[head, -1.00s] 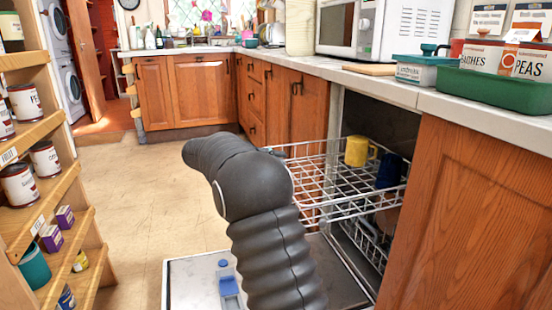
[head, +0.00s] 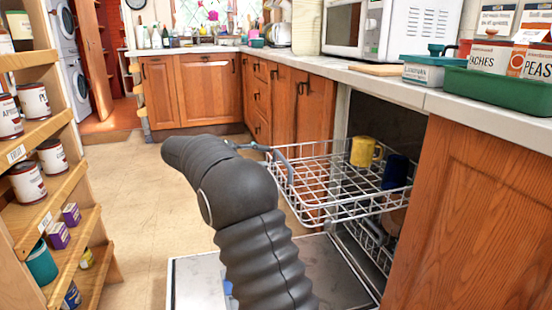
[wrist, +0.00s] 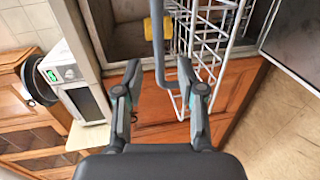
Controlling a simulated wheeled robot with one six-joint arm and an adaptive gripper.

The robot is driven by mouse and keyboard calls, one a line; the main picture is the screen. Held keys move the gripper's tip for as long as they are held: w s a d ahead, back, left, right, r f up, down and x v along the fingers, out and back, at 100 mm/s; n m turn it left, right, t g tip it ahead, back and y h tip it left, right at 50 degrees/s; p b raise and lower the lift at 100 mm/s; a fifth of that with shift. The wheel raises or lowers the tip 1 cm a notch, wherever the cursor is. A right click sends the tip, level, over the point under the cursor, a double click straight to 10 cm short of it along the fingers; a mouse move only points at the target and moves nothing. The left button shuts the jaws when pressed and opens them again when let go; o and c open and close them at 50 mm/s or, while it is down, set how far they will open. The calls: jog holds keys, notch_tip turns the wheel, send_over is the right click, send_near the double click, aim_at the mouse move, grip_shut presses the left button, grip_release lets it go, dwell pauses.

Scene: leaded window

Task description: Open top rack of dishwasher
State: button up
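The dishwasher's white wire top rack (head: 345,213) is slid out over the lowered door (head: 195,283). A yellow mug (head: 364,152) and a dark blue mug (head: 396,171) stand in it. A grey bar-like handle (head: 283,165) is at the rack's outer end. My gripper (head: 255,148) is at that handle, partly hidden behind my arm in the head view. In the wrist view, my gripper (wrist: 160,75) has its two fingers spread. The handle's grey bar (wrist: 158,45) lies between them, with gaps visible beside it. Contact with the fingers cannot be told.
A wooden shelf with cans (head: 50,156) stands at the left. The counter on the right holds a green tray (head: 495,92) and a microwave (head: 350,28). A wooden cabinet (head: 480,220) borders the dishwasher. The floor (head: 130,190) between shelf and dishwasher is clear.

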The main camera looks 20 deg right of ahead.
jog(key=shift+v, duration=2.7)
notch_tip(320, 180, down, 11)
jog(key=a+n+t+y, duration=0.2)
jog(key=n+y, duration=0.1)
jog(key=n, duration=0.1)
jog(key=s+a+f+n+y+p, duration=0.1)
jog(key=s+a+f+y, duration=0.15)
jog(key=s+y, duration=0.4)
jog(key=s+a+r+m+t+y+p, duration=0.1)
jog(key=s+r+t+y+p, duration=0.1)
jog(key=s, duration=0.8)
jog(key=s+r+m+t+y+p, duration=0.1)
jog(key=s+r, duration=0.4)
jog(key=s, duration=0.6)
jog(key=s+a+r+m+t+y+p, duration=0.1)
jog(key=s+r+t+y+p, duration=0.1)
jog(key=s, duration=0.8)
jog(key=shift+s+a+r+t+y+p, duration=0.4)
jog(key=shift+r+y+p, duration=0.25)
jog(key=shift+p, duration=0.35)
